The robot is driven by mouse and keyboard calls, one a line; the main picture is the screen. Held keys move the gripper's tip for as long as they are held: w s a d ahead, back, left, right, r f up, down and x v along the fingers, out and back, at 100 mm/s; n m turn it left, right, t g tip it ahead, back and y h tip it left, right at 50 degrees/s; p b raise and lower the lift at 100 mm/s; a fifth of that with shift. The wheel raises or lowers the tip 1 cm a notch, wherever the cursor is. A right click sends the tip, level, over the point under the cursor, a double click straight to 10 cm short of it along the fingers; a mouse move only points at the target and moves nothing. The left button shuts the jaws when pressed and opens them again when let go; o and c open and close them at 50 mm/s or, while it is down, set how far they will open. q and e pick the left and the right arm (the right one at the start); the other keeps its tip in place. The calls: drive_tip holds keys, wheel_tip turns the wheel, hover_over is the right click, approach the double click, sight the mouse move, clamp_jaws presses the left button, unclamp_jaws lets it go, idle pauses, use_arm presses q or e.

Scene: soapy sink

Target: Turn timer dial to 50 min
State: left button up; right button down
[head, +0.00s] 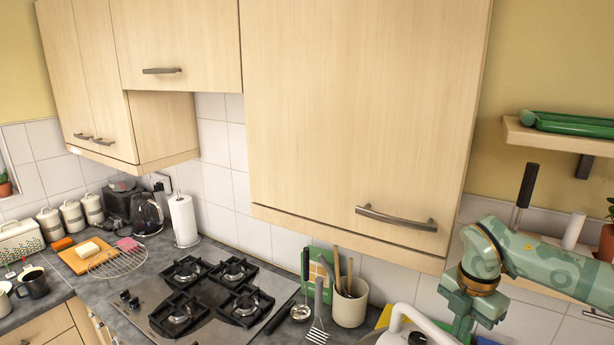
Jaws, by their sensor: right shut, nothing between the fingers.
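I cannot make out a timer or its dial anywhere in the head view. My right gripper (464,328), pale green with a bronze wrist ring, hangs at the lower right with its fingers pointing down. It is shut and empty, just right of a white rounded appliance or kettle (408,318) cut by the bottom edge. The counter below the gripper is mostly hidden or out of frame. My left gripper is not in view.
A gas hob (212,296) fills the middle of the counter. A utensil pot (350,303) with wooden handles stands left of the white object. A wall cabinet (363,100) hangs above. A shelf (555,138) is at the right. A wire rack (118,262) lies at the left.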

wheel_tip(320, 180, down, 6)
drive_tip(key=b, duration=0.3)
drive_tip(key=shift+r, duration=0.15)
drive_tip(key=shift+s+a, duration=0.1)
drive_tip(key=shift+s, duration=0.1)
idle(0.6)
